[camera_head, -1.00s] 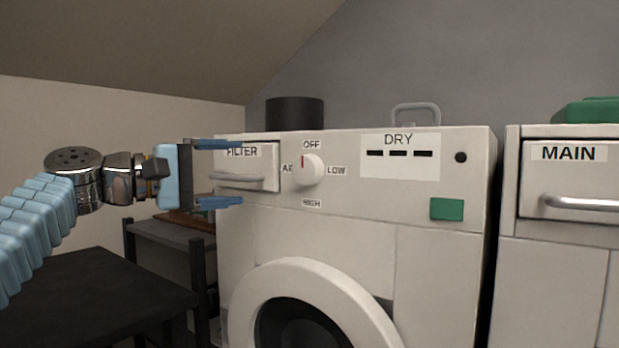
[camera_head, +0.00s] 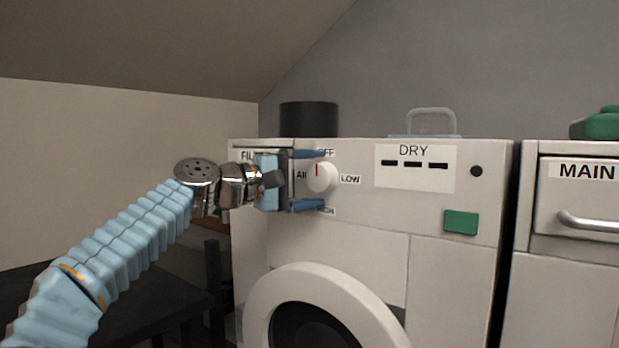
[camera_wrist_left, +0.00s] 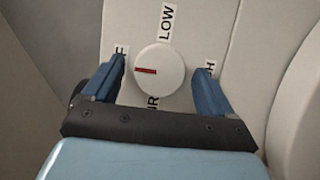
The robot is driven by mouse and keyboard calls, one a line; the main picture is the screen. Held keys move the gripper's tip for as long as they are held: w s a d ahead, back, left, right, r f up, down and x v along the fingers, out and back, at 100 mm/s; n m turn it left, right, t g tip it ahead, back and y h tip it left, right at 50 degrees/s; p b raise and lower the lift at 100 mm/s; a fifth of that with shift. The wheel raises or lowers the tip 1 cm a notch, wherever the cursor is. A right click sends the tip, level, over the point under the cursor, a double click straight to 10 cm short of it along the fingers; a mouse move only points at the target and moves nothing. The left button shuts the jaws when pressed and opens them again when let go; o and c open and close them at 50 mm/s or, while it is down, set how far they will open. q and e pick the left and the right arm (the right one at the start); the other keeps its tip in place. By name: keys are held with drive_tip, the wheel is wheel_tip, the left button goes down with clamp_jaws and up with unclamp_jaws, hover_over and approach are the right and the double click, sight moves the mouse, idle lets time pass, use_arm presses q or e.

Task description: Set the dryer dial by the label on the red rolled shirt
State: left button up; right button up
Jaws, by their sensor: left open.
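The dryer (camera_head: 380,270) carries a round white dial (camera_head: 322,177) with a red mark pointing up at OFF. AIR is at its left, LOW at its right and HIGH below, with some labels partly covered by my fingers. My left gripper (camera_head: 322,180) is open at the dial, one blue finger above and one below. In the left wrist view the dial (camera_wrist_left: 160,72) shows between the fingers, with a gap on each side. Its red mark points left toward the partly hidden OFF label. The red rolled shirt and my right gripper are not in view.
My left arm partly hides the FILTER drawer (camera_head: 247,149). A DRY panel (camera_head: 414,167) and green button (camera_head: 461,222) are to the right. A dark cylinder (camera_head: 309,119) stands on top. A unit labelled MAIN (camera_head: 585,172) stands beside the dryer, and a dark table (camera_head: 150,305) is lower left.

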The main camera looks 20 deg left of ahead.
use_arm(q)
drive_tip(key=shift+c, duration=0.2)
drive_tip(key=c, duration=1)
